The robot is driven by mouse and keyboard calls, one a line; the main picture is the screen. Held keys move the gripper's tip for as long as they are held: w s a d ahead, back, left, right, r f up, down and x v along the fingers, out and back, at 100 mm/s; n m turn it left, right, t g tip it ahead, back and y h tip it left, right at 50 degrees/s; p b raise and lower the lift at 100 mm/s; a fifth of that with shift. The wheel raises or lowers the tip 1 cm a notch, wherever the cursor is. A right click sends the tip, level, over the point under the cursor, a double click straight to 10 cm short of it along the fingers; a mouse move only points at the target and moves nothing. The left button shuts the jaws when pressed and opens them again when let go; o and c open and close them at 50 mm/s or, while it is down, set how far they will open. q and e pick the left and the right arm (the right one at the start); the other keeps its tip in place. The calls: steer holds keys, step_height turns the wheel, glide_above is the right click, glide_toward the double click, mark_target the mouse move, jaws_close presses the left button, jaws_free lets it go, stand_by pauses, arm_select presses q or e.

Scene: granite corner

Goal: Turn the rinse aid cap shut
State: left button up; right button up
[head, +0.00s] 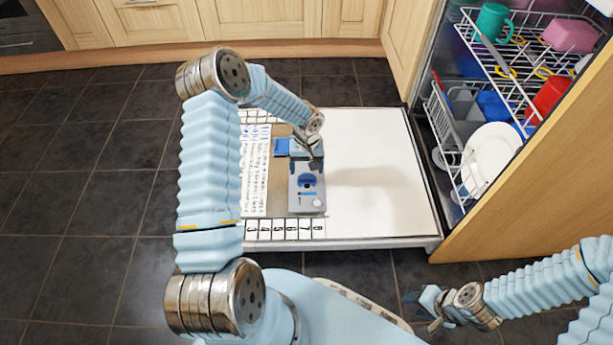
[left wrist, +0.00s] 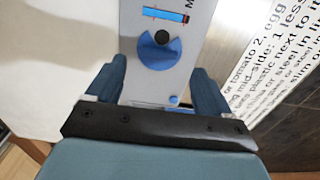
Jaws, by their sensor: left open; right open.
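The rinse aid cap (head: 307,180) is a blue disc on the grey dispenser panel (head: 306,203). In the left wrist view the cap (left wrist: 158,52) shows a pale notch and a small dark round spot. My left gripper (head: 306,163) is over the far end of the panel, pointing down. In the left wrist view its two blue fingers (left wrist: 158,88) are spread, with the panel between them and the cap just beyond, not gripped. I cannot tell whether they touch the panel. My right gripper (head: 428,308) is open and empty, low at the right, away from the panel.
The panel lies on the lowered white dishwasher door (head: 385,175), bare on the right. A printed sheet (head: 256,170) and numbered tiles (head: 283,229) lie beside it. A blue square (head: 281,147) is near my left gripper. Loaded racks (head: 485,130) stand at the right.

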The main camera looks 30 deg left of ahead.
mark_target(307, 178)
arm_select(q)
step_height(307, 178, down, 4)
steer(key=shift+f, duration=0.2)
steer(key=c, duration=1)
steer(key=shift+b, duration=0.3)
steer(key=shift+c, duration=0.2)
